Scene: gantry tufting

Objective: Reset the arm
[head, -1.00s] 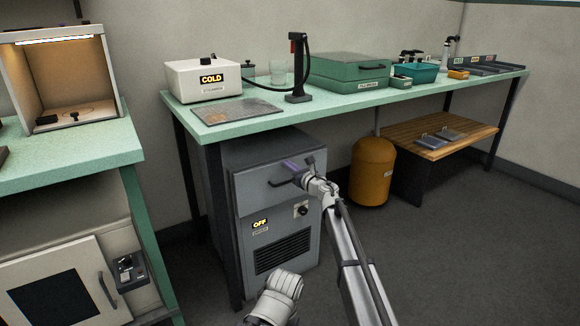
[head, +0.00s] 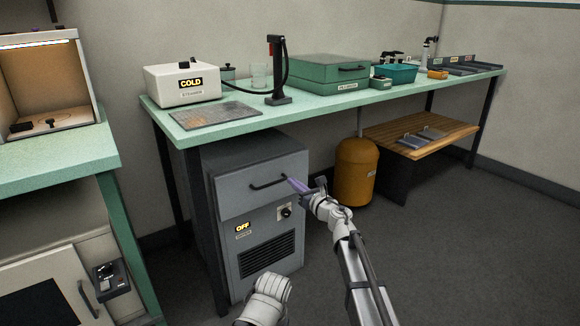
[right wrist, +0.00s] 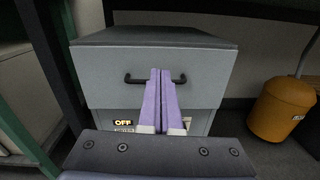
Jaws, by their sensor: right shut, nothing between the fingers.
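My right gripper (head: 294,183) is in front of the grey cabinet (head: 270,165) under the green bench, near the right end of its black drawer handle (head: 268,183). In the right wrist view its two purple fingers (right wrist: 160,98) are pressed together with nothing between them. They overlap the middle of the handle in that view; whether they touch it I cannot tell. The cabinet's drawer looks shut and its display reads OFF. A grey-white arm part of mine shows at the bottom of the head view. My left gripper is not seen.
The green bench (head: 330,103) carries a white box reading COLD (head: 183,84), a grey plate (head: 215,114), a black stand (head: 277,75) and a green case (head: 328,72). An orange tank (head: 356,172) and a wooden shelf (head: 420,137) stand right of the cabinet. The floor at right is clear.

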